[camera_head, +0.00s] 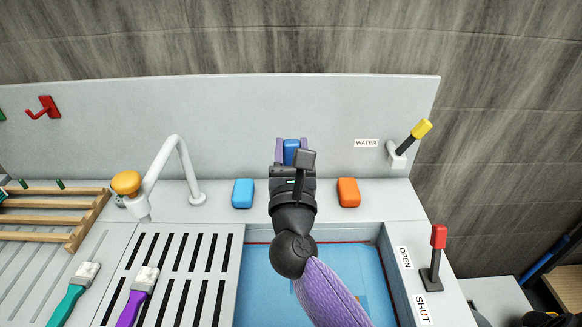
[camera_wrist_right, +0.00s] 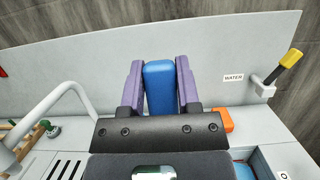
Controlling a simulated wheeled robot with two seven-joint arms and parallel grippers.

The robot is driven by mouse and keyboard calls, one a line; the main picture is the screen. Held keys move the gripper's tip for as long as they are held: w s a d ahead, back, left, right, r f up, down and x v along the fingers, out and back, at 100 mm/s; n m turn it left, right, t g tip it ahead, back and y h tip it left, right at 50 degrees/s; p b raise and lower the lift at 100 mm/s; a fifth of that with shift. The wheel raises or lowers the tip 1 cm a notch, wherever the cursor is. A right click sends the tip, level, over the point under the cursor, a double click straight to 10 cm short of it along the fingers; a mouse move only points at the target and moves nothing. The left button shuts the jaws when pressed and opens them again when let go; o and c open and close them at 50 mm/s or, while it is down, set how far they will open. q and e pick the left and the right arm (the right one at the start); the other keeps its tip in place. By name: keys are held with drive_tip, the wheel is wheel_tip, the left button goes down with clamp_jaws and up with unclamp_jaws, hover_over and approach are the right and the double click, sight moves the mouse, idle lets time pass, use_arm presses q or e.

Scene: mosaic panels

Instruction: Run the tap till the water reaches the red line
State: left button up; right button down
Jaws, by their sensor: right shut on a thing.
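My right gripper (camera_head: 291,148) is shut on a blue block (camera_head: 291,153), held between purple fingers in front of the back panel; the block also shows in the wrist view (camera_wrist_right: 159,88). The white tap (camera_head: 183,165) has its spout turned left, by an orange knob (camera_head: 126,183). The yellow-tipped lever (camera_head: 408,144) next to the WATER label (camera_head: 367,143) tilts up to the right. The blue-floored basin (camera_head: 262,285) lies below, with a red line (camera_head: 257,243) on its far wall; my arm covers part of it. I cannot tell the water level. My left gripper is out of view.
A red-topped lever (camera_head: 437,250) stands upright by OPEN and SHUT labels. Another blue block (camera_head: 243,193) and an orange block (camera_head: 348,192) sit on the ledge. A slatted drainer (camera_head: 170,265), brushes (camera_head: 138,297) and a wooden rack (camera_head: 50,218) are at left.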

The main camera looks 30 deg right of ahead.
drive_tip(key=shift+s+a+f+t+b, duration=0.1)
drive_tip(key=shift+s+f+t+b, duration=0.1)
drive_tip(key=shift+f+t+b, duration=0.15)
drive_tip(key=shift+s+r, duration=0.1)
drive_tip(key=shift+r, duration=0.35)
drive_tip(key=shift+c, duration=1.6)
unclamp_jaws()
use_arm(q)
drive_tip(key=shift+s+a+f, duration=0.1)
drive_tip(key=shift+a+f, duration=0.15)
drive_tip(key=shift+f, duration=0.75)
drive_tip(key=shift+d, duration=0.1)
use_arm(e)
drive_tip(key=shift+a, duration=0.1)
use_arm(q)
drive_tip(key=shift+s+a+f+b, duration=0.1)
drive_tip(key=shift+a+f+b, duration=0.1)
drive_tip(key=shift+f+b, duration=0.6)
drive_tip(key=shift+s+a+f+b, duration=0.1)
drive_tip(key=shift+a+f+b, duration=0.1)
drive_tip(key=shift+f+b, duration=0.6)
use_arm(e)
drive_tip(key=v, duration=1)
